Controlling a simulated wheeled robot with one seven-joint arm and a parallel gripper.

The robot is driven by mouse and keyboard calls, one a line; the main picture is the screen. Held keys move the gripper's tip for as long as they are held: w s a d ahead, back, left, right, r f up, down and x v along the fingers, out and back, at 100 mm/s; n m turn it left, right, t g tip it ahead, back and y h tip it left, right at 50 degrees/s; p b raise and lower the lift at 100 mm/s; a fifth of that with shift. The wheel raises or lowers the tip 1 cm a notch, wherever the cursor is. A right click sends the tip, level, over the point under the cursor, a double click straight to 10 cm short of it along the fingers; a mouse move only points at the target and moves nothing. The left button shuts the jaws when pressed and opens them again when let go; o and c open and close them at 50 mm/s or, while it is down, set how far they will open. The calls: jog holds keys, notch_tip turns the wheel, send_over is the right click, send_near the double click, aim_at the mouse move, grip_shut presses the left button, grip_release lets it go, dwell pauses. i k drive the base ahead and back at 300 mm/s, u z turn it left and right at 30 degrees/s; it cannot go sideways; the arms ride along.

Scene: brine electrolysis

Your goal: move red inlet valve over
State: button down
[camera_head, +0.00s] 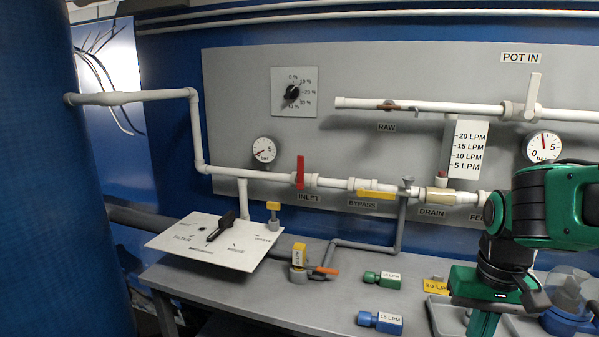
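The red inlet valve handle (300,171) stands upright on the white horizontal pipe (275,177), above the INLET label (309,197). It points across the pipe. My gripper (483,322) hangs at the lower right above the bench, well to the right of the red handle and apart from it. Its fingers run toward the bottom edge of the picture and I cannot tell whether they are open or shut.
A yellow bypass handle (375,194) lies along the pipe right of the inlet. A grey bench (310,302) below carries a tilted FILTER panel (180,243), a small valve (299,262) with an orange lever, and green (384,279) and blue (380,322) labelled parts.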

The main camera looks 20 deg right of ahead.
aim_at(301, 185)
jog(key=k, duration=0.65)
jog(key=u, duration=0.65)
jog(key=i, duration=0.75)
jog(key=u, duration=0.55)
jog(key=i, duration=1.15)
jog(key=z, duration=0.5)
